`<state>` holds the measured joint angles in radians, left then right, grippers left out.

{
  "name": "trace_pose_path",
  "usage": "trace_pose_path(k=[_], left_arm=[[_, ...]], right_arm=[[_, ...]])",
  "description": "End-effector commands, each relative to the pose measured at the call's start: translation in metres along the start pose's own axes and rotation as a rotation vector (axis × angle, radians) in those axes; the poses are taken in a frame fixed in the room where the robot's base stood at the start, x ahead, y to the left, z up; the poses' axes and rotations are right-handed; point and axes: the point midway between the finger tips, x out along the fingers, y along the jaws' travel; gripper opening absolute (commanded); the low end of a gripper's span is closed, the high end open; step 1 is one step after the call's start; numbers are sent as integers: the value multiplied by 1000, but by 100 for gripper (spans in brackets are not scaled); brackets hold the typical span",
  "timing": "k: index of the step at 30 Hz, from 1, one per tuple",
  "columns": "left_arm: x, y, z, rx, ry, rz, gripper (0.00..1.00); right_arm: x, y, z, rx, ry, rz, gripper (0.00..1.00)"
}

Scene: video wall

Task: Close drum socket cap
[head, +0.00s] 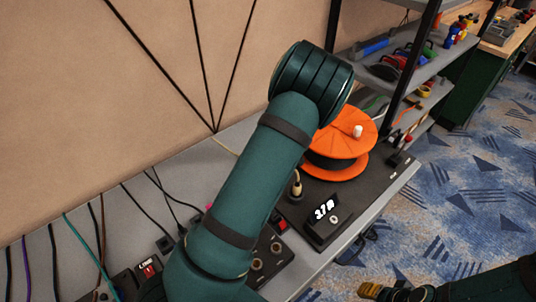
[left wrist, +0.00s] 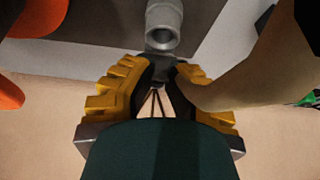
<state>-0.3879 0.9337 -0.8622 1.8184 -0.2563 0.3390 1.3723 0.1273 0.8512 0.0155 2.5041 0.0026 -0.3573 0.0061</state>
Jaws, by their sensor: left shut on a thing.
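The orange cable drum (head: 345,140) stands on a black base unit with a lit display (head: 325,209). My left arm crosses the head view and hides its gripper there. In the left wrist view, my left gripper (left wrist: 166,72) is shut on a small dark piece, apparently the socket cap; the fingertips largely hide it. A grey round socket (left wrist: 163,28) with an open end lies just beyond the fingertips. Whether the cap touches it cannot be told. My right gripper (head: 384,291) is at the bottom right, clear of the bench; its opening is unclear.
A beige plug (head: 297,186) stands upright beside the drum. A blurred brown shape (left wrist: 265,60) is close beside the left gripper's right finger. Several cables hang along the wall at left. A tool shelf (head: 395,75) stands behind the drum. Carpeted floor (head: 450,190) is open at right.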

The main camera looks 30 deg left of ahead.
Motion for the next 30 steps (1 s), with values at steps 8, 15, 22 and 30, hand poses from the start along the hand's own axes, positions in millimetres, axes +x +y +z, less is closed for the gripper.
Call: trace_pose_path(k=[8, 15, 22, 30], left_arm=[[4, 0, 11, 4, 122, -1, 0], [4, 0, 13, 1, 169, -2, 0], [4, 0, 14, 0, 177, -3, 0], [4, -1, 14, 1, 176, -3, 26]], right_arm=[[18, 7, 7, -4, -15, -2, 47], [23, 9, 8, -6, -18, -2, 47], [24, 9, 8, -6, -16, -2, 47], [24, 9, 8, -6, -16, -2, 47]])
